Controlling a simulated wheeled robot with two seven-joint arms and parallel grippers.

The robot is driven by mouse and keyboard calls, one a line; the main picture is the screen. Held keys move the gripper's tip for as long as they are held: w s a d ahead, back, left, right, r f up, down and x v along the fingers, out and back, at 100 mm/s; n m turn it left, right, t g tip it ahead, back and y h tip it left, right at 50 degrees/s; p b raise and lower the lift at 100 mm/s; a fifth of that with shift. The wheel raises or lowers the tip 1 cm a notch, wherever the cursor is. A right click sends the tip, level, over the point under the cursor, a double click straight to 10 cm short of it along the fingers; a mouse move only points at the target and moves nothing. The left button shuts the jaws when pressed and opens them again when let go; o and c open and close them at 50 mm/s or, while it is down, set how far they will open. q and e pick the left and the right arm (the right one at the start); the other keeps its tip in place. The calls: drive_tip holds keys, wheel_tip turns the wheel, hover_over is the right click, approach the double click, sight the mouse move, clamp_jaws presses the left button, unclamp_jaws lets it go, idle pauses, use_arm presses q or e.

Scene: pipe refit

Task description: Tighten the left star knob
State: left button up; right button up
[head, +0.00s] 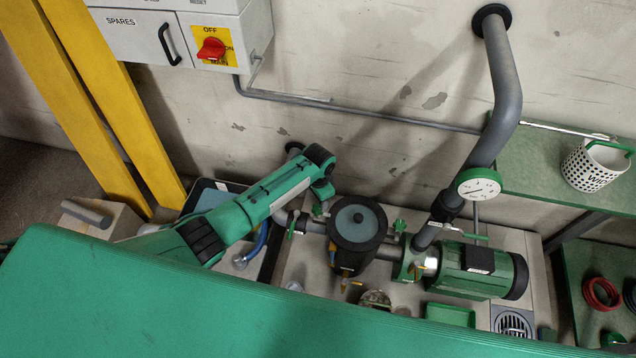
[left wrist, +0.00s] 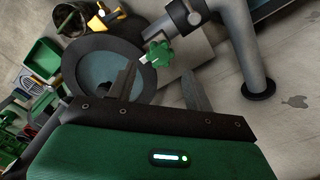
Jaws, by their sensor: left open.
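A green star knob (left wrist: 160,54) with a pale stem shows in the left wrist view, beside the dark rim of a round vessel with a blue-grey top (left wrist: 103,70). My left gripper (left wrist: 158,77) is open, one dark finger on each side of the knob in the picture; the fingertips are apart from it and grip nothing. In the head view my left arm reaches from the left to the vessel (head: 357,222), its gripper (head: 322,198) at the vessel's left side, largely hidden by the wrist. Whether the fingers are level with the knob is unclear. My right gripper is not in view.
A grey pipe (left wrist: 240,45) runs close to the knob to a wall flange. Right of the vessel stand a round gauge (head: 479,188) and a green motor (head: 470,272). A blue hose (head: 257,243) hangs left of the vessel.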

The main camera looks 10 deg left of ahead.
sight(318, 208)
use_arm(q)
wheel_tip(318, 208, up, 8)
drive_tip(key=shift+r, duration=0.1)
idle(0.6)
